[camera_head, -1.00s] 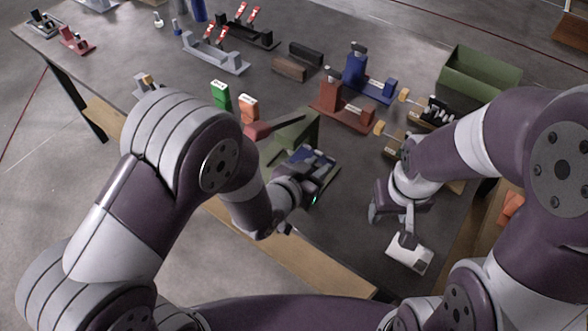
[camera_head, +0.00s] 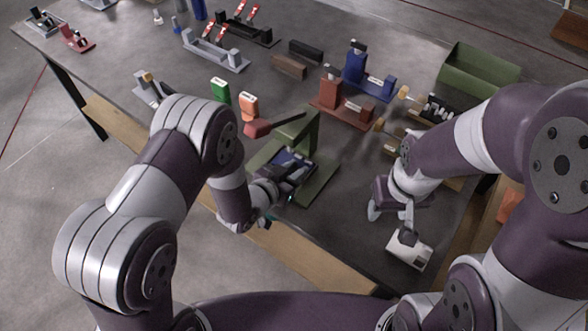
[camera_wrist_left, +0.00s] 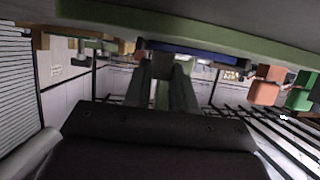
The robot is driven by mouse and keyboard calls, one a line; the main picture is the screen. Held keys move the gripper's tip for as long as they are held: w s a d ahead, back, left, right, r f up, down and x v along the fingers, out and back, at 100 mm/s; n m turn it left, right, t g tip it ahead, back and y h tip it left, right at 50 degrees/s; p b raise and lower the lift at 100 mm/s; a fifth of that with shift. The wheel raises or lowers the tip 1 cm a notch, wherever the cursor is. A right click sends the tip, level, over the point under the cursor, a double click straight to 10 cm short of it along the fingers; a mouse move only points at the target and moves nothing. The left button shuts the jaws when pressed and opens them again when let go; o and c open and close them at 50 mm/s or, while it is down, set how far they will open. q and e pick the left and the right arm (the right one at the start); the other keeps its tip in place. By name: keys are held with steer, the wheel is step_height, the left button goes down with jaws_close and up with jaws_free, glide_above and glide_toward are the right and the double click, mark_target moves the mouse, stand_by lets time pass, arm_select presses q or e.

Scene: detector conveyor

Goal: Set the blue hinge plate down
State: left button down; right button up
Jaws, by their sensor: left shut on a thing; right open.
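The blue hinge plate (camera_head: 296,158) is between the fingers of my left gripper (camera_head: 283,178), over the base of a green fixture. In the left wrist view, a dark blue strip of the plate (camera_wrist_left: 200,52) crosses at the fingertips of my left gripper (camera_wrist_left: 162,72). The gripper is shut on it and hides part of it. I cannot tell whether the plate touches the green base (camera_head: 319,185). My right gripper (camera_head: 389,222) is open near the table's front right, beside a white block (camera_head: 408,250).
The fixture's red-ended lever (camera_head: 257,128) rises just behind the plate. Green (camera_head: 220,90) and orange (camera_head: 249,104) blocks stand behind it. A red bracket (camera_head: 342,112) and a blue bracket (camera_head: 366,82) stand farther back. A green bin (camera_head: 478,77) is at the back right.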

arm_select(q)
steer(key=c, duration=0.9)
jaws_free()
steer(key=shift+c, duration=0.2)
